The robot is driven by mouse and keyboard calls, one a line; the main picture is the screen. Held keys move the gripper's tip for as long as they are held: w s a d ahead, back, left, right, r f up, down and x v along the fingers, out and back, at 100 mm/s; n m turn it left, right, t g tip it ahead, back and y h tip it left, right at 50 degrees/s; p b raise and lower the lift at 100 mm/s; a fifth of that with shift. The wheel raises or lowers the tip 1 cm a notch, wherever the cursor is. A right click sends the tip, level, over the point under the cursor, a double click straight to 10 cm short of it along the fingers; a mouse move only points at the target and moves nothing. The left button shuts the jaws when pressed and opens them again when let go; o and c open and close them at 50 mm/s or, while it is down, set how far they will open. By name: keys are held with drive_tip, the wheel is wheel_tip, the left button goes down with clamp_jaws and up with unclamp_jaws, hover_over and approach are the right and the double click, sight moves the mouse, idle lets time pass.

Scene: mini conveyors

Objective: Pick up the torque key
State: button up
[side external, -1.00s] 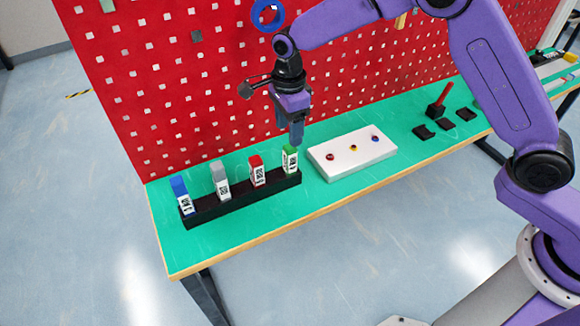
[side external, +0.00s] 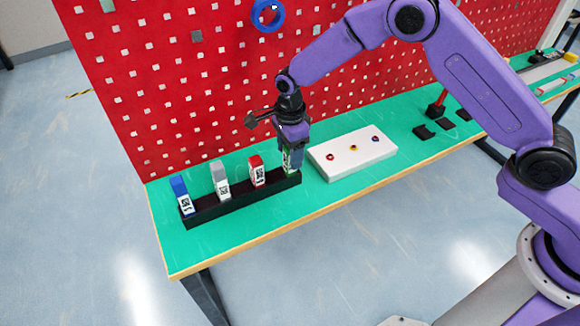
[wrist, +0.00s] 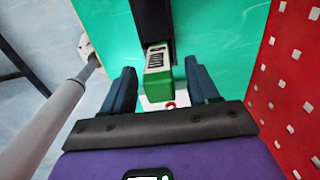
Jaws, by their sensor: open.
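Several labelled keys stand in a black rack (side external: 235,205) on the green table: a blue-topped key (side external: 181,194), a grey one (side external: 219,179), a red one (side external: 257,170) and, at the right end, a green one (side external: 289,170). No readable label says which is the torque key. My gripper (side external: 292,165) is lowered over the green key and partly hides it. In the wrist view, my open gripper (wrist: 160,66) has one finger on each side of the green key (wrist: 158,80). A gap shows on both sides, and the key still stands in the rack.
A white block (side external: 350,155) with red, yellow and blue buttons lies right of the rack. Farther right are black pieces (side external: 424,132) and a red-handled item (side external: 441,98) in a black base. A red pegboard (side external: 180,90) rises behind the table.

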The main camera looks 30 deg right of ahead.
clamp_jaws()
drive_tip(key=shift+r, duration=0.1)
drive_tip(key=shift+r, duration=0.3)
drive_tip(key=r, duration=0.8)
drive_tip(key=shift+w+d+r, duration=0.1)
drive_tip(key=shift+d+r, duration=0.15)
drive_tip(key=shift+r, duration=0.15)
drive_tip(key=d+r+m, duration=0.1)
drive_tip(key=d+m, duration=0.5)
drive_tip(key=d, duration=1.4)
